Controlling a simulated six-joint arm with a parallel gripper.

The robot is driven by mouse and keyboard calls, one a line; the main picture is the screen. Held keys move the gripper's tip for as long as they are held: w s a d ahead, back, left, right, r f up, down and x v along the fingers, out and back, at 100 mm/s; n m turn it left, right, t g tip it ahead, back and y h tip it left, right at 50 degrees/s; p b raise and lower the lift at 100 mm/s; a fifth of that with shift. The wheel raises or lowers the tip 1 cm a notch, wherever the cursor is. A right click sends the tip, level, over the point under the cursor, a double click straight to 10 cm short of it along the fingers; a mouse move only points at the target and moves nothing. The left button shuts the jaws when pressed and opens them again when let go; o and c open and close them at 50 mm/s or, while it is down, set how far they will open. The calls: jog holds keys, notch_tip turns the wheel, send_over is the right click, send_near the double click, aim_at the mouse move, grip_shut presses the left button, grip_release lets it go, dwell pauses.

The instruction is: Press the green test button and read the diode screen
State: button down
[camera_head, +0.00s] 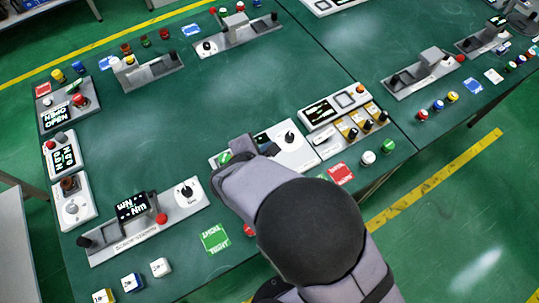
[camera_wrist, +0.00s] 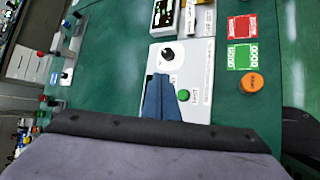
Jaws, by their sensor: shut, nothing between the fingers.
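The green test button (camera_wrist: 183,96) sits on a white panel (camera_wrist: 188,62), with small lettering beside it, in the wrist view. A black knob (camera_wrist: 168,54) stands on the same panel. My gripper (camera_wrist: 160,80) is shut and empty, its fingers over the panel just left of the green button in the wrist view. I cannot tell how high the fingers are or whether they touch anything. In the head view my gripper (camera_head: 238,150) covers part of the white panel (camera_head: 300,153). A small green patch (camera_head: 224,157) shows beside it. I cannot tell which display is the diode screen.
A unit with a dark display (camera_head: 320,112) adjoins the panel. More devices line the green table's edges. The table middle (camera_head: 160,125) is clear.

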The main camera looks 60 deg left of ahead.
jog(key=shift+f, duration=0.1)
notch_tip(320, 180, down, 7)
jog(key=b, duration=0.4)
jog(key=shift+f+b, duration=0.15)
jog(key=shift+b, duration=0.25)
jog(key=shift+f+b, duration=0.65)
jog(key=shift+b, duration=0.15)
jog(key=shift+f+b, duration=1)
jog(key=shift+b, duration=0.35)
dwell(2.2)
jog(key=shift+r, duration=0.15)
jog(key=shift+r+p, duration=0.55)
jog(key=shift+r, duration=0.3)
jog(key=shift+r+p, duration=1.6)
jog(key=shift+r, duration=0.9)
